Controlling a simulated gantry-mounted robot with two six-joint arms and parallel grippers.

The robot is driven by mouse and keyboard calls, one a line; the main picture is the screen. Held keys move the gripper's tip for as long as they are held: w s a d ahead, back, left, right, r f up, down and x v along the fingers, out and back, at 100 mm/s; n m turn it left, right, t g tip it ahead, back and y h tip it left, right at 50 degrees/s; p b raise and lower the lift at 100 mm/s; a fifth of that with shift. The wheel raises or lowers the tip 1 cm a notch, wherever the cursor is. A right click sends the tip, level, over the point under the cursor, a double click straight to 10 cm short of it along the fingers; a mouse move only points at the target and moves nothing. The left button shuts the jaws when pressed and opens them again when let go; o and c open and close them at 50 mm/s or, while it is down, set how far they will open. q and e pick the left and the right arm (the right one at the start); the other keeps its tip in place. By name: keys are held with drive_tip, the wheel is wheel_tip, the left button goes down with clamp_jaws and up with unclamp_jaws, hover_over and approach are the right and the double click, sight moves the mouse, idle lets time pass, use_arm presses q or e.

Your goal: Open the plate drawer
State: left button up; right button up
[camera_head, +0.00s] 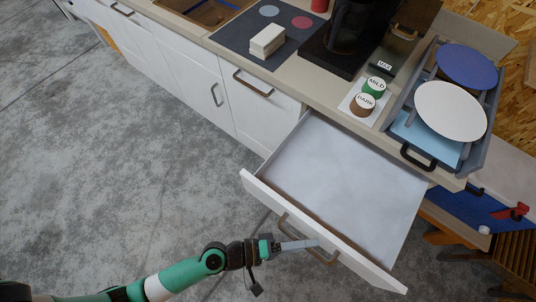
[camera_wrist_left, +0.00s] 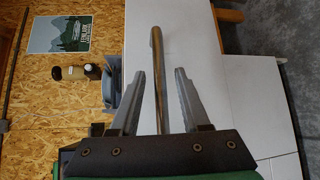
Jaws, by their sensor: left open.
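The white plate drawer (camera_head: 345,185) stands pulled far out from the counter, and its inside looks empty. Its dark bar handle (camera_head: 284,226) is on the front panel. My left gripper (camera_head: 314,243) is at this handle in the head view. In the left wrist view my left gripper (camera_wrist_left: 160,73) is open. The handle (camera_wrist_left: 156,45) runs between its two fingers, with gaps on both sides. My right gripper is in neither view.
A rack (camera_head: 474,145) with a blue plate (camera_head: 466,64) and a white plate (camera_head: 450,110) stands on the counter. Labelled jars (camera_head: 363,103), a coffee maker (camera_head: 345,35) and a dark mat (camera_head: 235,38) are beside it. The grey floor (camera_head: 130,170) left of the drawer is clear.

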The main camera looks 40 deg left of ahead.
use_arm(q)
drive_tip(key=v, duration=1.1)
drive_tip(key=shift+s, duration=0.2)
drive_tip(key=shift+a, duration=0.1)
